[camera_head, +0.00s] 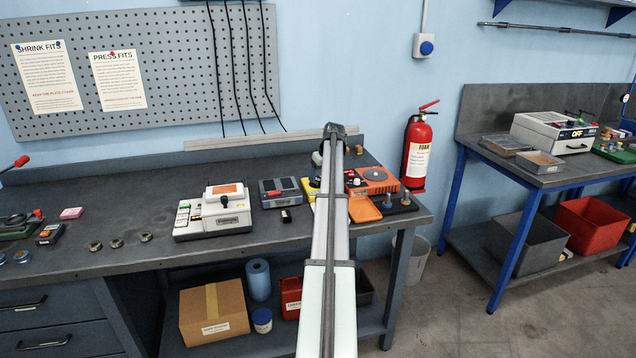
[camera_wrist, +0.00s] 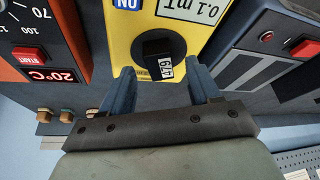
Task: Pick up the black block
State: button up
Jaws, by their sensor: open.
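A small black block (camera_head: 286,215) with a pale mark on it sits on the bench in front of the grey-blue instrument, left of my arm. In the wrist view, a black block-like piece (camera_wrist: 158,52) with a white label stands at the round dark dial of the yellow device; I cannot tell whether it is a knob or a loose block. My gripper (camera_wrist: 160,74) is open, its two blue fingers apart on either side of this piece, with no clear contact visible. In the head view my arm hides the gripper and most of the yellow device (camera_head: 311,187).
The grey-blue instrument (camera_head: 279,192) and the orange device (camera_head: 374,181) flank the yellow one closely. A white instrument (camera_head: 213,215) stands further left. A dark plate with upright posts (camera_head: 397,204) lies at the right bench end.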

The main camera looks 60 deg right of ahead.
jog(key=shift+x, duration=0.9)
jog(key=shift+r, duration=0.1)
jog(key=shift+c, duration=0.4)
grip_shut()
